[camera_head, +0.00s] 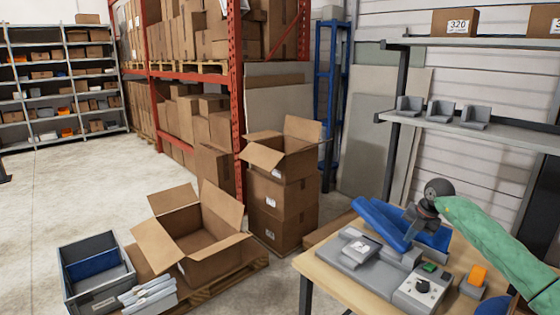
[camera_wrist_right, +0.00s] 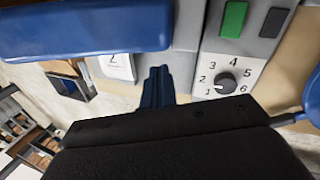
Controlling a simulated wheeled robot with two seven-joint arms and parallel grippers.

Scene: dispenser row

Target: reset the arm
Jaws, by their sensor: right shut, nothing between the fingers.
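My right arm in its green sleeve (camera_head: 495,235) comes in from the right in the head view. My right gripper (camera_head: 410,238) hangs over the grey device (camera_head: 355,262) on the wooden table. In the wrist view its blue fingers (camera_wrist_right: 157,88) are shut together with nothing between them. They sit apart from the control panel (camera_wrist_right: 205,62), to the left of its black knob (camera_wrist_right: 226,82). The knob is ringed by the numbers 1 to 6, and its mark seems to point near 1. My left gripper is not in view.
A blue bar (camera_head: 378,222) lies close to the right gripper. The control box also has a green button (camera_head: 430,267); an orange block (camera_head: 478,276) stands beside it. A shelf (camera_head: 480,128) with grey holders rises behind. An open carton (camera_head: 190,240) and grey crate (camera_head: 95,270) stand left.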

